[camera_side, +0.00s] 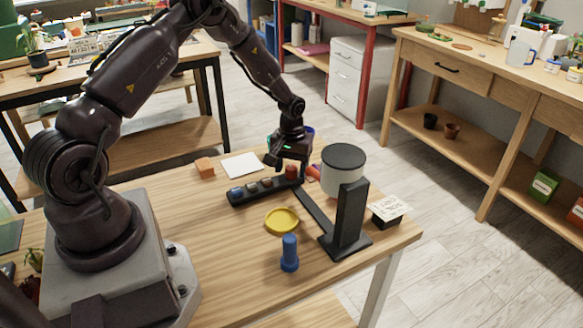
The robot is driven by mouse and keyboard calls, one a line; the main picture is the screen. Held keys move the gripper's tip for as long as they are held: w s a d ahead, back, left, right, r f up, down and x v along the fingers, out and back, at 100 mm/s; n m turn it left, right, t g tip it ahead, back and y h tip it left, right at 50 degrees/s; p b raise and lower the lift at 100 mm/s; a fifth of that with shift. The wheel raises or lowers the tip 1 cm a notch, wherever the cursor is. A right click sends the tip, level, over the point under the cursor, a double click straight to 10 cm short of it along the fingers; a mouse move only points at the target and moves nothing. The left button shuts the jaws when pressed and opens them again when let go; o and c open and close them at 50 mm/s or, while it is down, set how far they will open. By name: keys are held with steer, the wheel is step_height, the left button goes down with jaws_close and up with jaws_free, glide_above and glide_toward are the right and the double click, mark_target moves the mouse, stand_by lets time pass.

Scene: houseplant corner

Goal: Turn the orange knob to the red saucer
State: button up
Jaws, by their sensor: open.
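My gripper (288,163) is open and points down at the far end of a black strip (240,198) that carries several small round knobs. A red knob-like piece (291,171) sits at that end, under and between my fingers; I cannot tell whether they touch it. An orange-red piece (314,171) shows just right of my gripper, partly hidden, and its shape is unclear. I cannot make out a red saucer. A yellow saucer (282,221) lies on the table in front of the strip.
An orange block (204,167) and a white sheet (243,165) lie left of my gripper. A black stand (349,220) and a grey cylinder with a dark top (342,171) stand close on the right. A blue peg-like piece (289,254) stands near the front edge. A card (390,207) is at the right edge.

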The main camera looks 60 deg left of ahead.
steer(key=shift+f, duration=0.2)
steer(key=c, duration=0.9)
steer(key=shift+c, duration=0.2)
steer(key=shift+m, duration=0.3)
steer(key=m, duration=0.9)
